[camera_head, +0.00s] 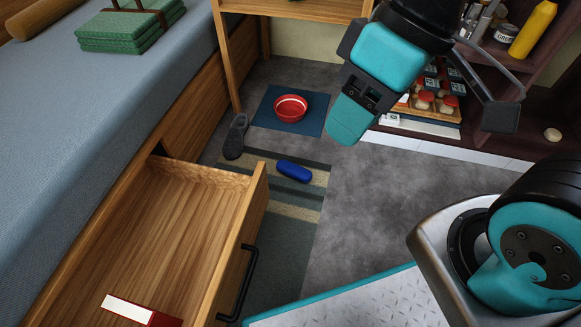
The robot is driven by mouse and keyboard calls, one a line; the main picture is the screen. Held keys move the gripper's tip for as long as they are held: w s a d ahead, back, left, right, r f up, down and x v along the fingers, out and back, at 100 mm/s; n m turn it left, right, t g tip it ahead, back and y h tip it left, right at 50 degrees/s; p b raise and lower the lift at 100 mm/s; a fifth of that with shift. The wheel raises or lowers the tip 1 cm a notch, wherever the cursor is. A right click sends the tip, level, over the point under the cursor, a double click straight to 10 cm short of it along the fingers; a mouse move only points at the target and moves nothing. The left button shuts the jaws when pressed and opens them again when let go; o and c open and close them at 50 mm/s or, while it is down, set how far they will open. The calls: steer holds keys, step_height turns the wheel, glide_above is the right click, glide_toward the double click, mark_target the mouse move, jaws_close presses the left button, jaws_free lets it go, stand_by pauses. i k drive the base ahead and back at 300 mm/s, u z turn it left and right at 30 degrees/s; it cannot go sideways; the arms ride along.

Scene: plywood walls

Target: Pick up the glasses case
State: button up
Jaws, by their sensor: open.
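The glasses case appears to be the dark blue, rounded, elongated case (294,171) lying on the striped rug, just beyond the open drawer's front. My gripper (424,122) is in the upper right of the view, above the floor and to the right of the case. Its teal finger is on the left and its dark finger on the right, spread wide apart with nothing between them. The case is fully visible and apart from the gripper.
An open wooden drawer (258,215) with a black handle stands left of the case; a red and white item (142,312) lies inside. A grey slipper (236,137) and red bowl (290,108) on a blue mat (258,112) lie behind. Grey floor (375,200) is clear to the right.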

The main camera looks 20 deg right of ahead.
mark_target(292, 169)
steer(key=k, duration=1.2)
steer(key=z, duration=0.5)
steer(key=i, duration=0.5)
steer(key=z, duration=0.45)
steer(key=i, duration=1.5)
steer(key=u, duration=1.3)
steer(key=i, duration=0.5)
steer(key=u, duration=0.4)
